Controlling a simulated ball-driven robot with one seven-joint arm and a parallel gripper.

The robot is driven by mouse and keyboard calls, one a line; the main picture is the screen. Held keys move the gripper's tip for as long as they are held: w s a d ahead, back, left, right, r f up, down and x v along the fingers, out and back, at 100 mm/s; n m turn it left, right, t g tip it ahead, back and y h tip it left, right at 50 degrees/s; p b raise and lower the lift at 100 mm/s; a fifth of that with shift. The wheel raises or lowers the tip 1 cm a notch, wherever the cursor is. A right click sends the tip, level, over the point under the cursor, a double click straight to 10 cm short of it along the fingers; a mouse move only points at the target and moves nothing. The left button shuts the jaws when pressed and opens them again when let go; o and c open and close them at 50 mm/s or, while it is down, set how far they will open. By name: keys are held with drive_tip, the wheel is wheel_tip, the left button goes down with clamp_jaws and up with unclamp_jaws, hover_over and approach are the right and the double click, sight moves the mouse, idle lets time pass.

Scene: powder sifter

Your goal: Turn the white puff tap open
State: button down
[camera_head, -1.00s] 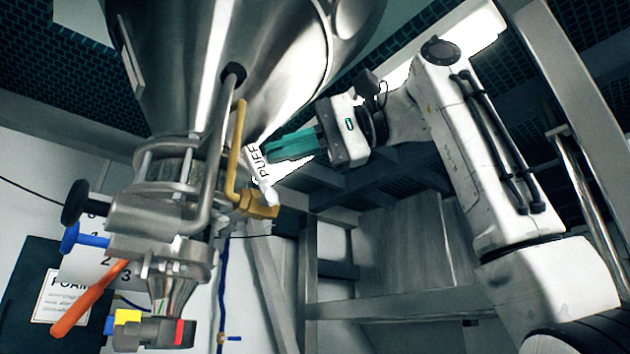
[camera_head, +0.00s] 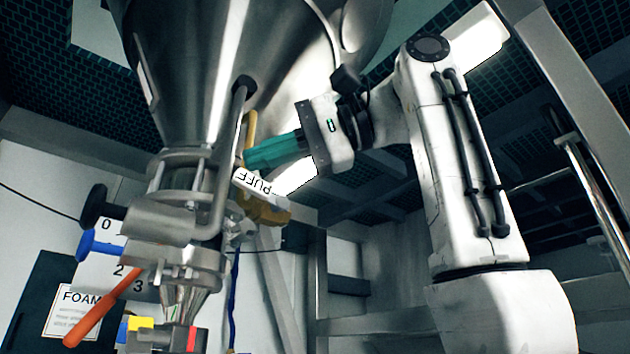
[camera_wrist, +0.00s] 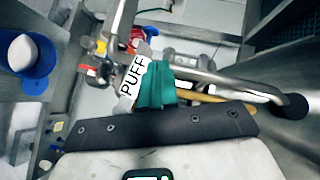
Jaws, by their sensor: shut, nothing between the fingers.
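The white puff tap (camera_head: 259,186) is a flat lever marked "PUFF", on a brass valve body (camera_head: 265,211) beside the steel hopper outlet. My gripper (camera_head: 248,159) has teal fingers, shut and empty. The fingertips are just above the lever's free end, close against it; whether they touch is unclear. In the wrist view the white puff tap (camera_wrist: 132,78) stands immediately left of my gripper (camera_wrist: 155,68).
The steel hopper (camera_head: 215,70) hangs above, with a bent steel pipe (camera_head: 221,170) and a yellow pipe (camera_head: 250,128) close to the fingers. An orange lever (camera_head: 103,308) and a blue knob (camera_head: 86,245) are at the lower left. Open room lies below my arm.

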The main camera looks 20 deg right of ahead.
drive_tip(key=shift+s+a+f, duration=0.1)
drive_tip(key=shift+a+f, duration=0.1)
drive_tip(key=shift+f, duration=0.05)
idle(0.3)
